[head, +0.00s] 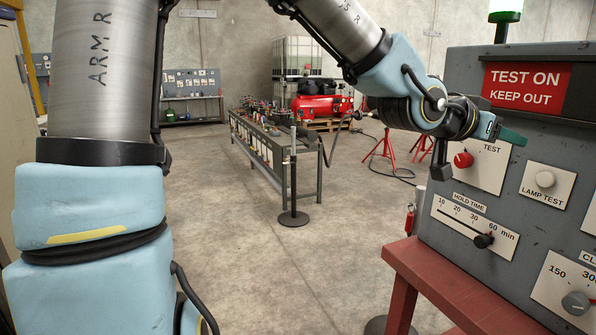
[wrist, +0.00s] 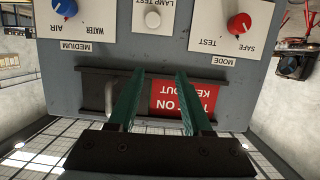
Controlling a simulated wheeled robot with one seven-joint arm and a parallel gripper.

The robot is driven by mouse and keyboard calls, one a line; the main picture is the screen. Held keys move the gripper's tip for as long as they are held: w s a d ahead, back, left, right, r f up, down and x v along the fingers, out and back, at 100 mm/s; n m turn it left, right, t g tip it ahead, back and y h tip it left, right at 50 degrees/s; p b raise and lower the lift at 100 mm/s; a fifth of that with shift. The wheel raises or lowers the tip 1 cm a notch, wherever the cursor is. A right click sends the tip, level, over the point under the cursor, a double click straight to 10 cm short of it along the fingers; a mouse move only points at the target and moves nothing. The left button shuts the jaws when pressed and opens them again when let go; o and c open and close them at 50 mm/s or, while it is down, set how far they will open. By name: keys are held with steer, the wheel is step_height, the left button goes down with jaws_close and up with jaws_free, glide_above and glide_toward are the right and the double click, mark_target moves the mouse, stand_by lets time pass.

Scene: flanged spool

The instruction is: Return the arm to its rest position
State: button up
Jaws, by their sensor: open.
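My arm (head: 340,25) reaches from the upper middle of the head view to the grey control panel at the right. My gripper (head: 520,138) is in front of the panel, just below the red TEST ON KEEP OUT sign (head: 527,87). In the wrist view my gripper (wrist: 163,72) has two green fingers, apart with nothing between them. The panel appears upside down there, with the sign (wrist: 186,100) partly hidden behind a finger. I cannot tell whether the fingertips touch the panel.
The panel (head: 455,110) carries a red MODE knob (head: 463,159), a white LAMP TEST button (head: 545,179) and a HOLD TIME slider (head: 483,241). It stands on a red bench (head: 440,280). A long workbench (head: 265,150) and red stands (head: 385,150) are farther back. Open floor lies between.

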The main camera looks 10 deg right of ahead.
steer(key=w+a+f+n+t+y, duration=0.1)
steer(key=w+a+f+n+y, duration=0.2)
steer(key=a+f, duration=0.35)
steer(key=w+a+f+n+y, duration=0.1)
steer(key=w+a+f+y, duration=0.2)
steer(key=w+a+f, duration=0.4)
steer(key=w+a+f+n+t+y, duration=0.1)
steer(key=w+a+f+n+y, duration=0.15)
steer(key=a, duration=0.65)
steer(key=s+a+f+n+g+y, duration=0.1)
steer(key=s+a+f+n+y, duration=0.1)
steer(key=a, duration=0.6)
steer(key=s+a+f+n+g+y, duration=0.1)
steer(key=s+a+f+n+y, duration=0.1)
steer(key=a, duration=0.7)
steer(key=s+a+f+n+g+y, duration=0.1)
steer(key=a+f+n+y, duration=0.1)
steer(key=a, duration=0.7)
steer(key=shift+s+a+f+n+g, duration=0.2)
steer(key=shift+s+f+n+g, duration=0.25)
steer(key=shift+n, duration=0.3)
